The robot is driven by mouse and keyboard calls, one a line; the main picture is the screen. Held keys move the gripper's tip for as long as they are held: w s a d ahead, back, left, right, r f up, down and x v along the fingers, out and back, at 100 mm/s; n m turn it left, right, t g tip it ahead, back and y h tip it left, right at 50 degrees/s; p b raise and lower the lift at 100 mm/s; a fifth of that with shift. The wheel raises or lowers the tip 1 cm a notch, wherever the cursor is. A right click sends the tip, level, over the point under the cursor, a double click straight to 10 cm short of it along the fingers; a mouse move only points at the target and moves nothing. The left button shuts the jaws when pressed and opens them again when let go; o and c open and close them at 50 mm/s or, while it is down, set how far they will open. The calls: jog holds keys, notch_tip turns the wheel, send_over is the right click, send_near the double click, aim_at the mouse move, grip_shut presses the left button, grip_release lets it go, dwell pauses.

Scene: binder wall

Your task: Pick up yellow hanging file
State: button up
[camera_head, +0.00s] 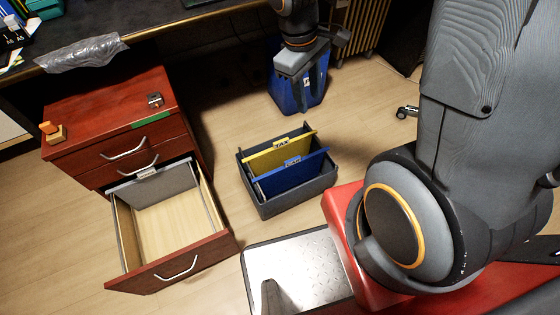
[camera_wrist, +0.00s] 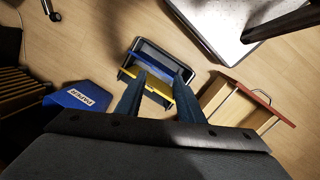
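The yellow hanging file (camera_head: 278,155) stands upright in a dark grey file box (camera_head: 290,205) on the floor, behind a blue hanging file (camera_head: 292,175). Both carry a label tab on top. In the wrist view the yellow file (camera_wrist: 160,86) shows between and beyond my two fingers, with the blue file (camera_wrist: 153,66) beside it. My gripper (camera_wrist: 162,74) is open and empty, with its fingers spread apart. In the head view my gripper (camera_head: 295,78) is behind and above the box, in front of a blue bin, clear of the file. My fingers partly cover the box in the wrist view.
A red-brown cabinet (camera_head: 115,115) stands at the left, its bottom drawer (camera_head: 185,265) pulled out and empty-looking. A blue paper bin (camera_head: 315,90) stands behind the box. A desk edge (camera_head: 150,30) runs along the back. Floor is free around the box.

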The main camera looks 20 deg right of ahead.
aim_at(280, 142)
jog(key=w+a+f+n+b, duration=0.1)
jog(key=w+f+n+b, duration=0.3)
jog(key=f+b, duration=0.4)
jog(key=w+a+f+n+h+b, duration=0.1)
jog(key=w+f+n+b, duration=0.4)
jog(key=f, duration=1.3)
jog(key=w+a+f+n+t+h+b, duration=0.1)
jog(key=w+f+n+b, duration=0.3)
jog(key=w+f+b, duration=0.4)
notch_tip(280, 142, down, 6)
jog(key=shift+r+b, duration=0.1)
jog(key=shift+b, duration=1.35)
jog(key=shift+w+d+f+h+b, duration=0.1)
jog(key=shift+d+f+b, duration=0.15)
jog(key=shift+f, duration=0.15)
jog(key=shift+d+f+h+b, duration=0.1)
jog(key=shift+f+b, duration=0.1)
jog(key=shift+f, duration=0.25)
jog(key=shift+w+d+f+h+b, duration=0.1)
jog(key=shift+d+f+b, duration=0.15)
jog(key=shift+f, duration=0.15)
jog(key=b+x, duration=0.2)
jog(key=x, duration=0.1)
jog(key=b+x, duration=0.1)
jog(key=x, duration=0.1)
jog(key=shift+w+a+f+b, duration=0.1)
jog(key=shift+w+a+b, duration=0.1)
jog(key=shift+w+b, duration=0.15)
grip_shut()
